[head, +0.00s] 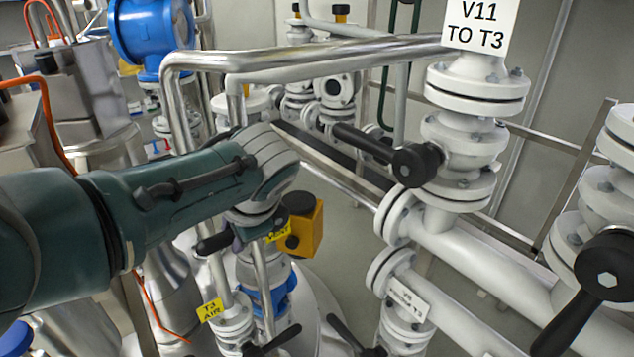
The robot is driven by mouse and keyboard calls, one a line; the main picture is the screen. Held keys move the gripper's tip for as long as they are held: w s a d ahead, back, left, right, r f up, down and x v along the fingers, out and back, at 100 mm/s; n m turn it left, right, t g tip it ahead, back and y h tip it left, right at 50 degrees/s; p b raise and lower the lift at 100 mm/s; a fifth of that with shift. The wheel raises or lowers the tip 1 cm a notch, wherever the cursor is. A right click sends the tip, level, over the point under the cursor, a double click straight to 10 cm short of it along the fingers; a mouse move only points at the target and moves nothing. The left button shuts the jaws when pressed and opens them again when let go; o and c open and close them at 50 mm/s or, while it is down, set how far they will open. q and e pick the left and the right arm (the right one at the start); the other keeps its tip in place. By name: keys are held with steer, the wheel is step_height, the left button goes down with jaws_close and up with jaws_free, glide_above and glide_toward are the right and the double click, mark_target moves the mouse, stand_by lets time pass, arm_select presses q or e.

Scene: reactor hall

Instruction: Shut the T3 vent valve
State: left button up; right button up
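My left arm reaches in from the left, and its wrist hides much of the area around the T3 vent valve. A yellow tag (278,232), partly hidden and seeming to read "VENT", shows just right of my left gripper (243,234). The gripper points down below the wrist, beside a black handle (212,244) that sticks out to the left. Its fingers are mostly hidden, so I cannot tell whether they are open or touching the handle. The valve's body is largely hidden too. My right gripper is not in view.
A yellow box with a black knob (305,226) stands close right of the gripper. Below are the T3 AIR tag (210,310) and black levers (272,343). The V11 TO T3 sign (482,24) and its black-handled valve (415,163) stand right. Steel pipes (300,58) run behind.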

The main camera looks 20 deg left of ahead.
arm_select(q)
steer(key=shift+o, duration=0.6)
steer(key=shift+a, duration=0.1)
steer(key=shift+d+r, duration=0.2)
steer(key=shift+r, duration=0.05)
steer(key=p+v, duration=0.2)
steer(key=v, duration=0.7)
steer(key=shift+s+r, duration=0.15)
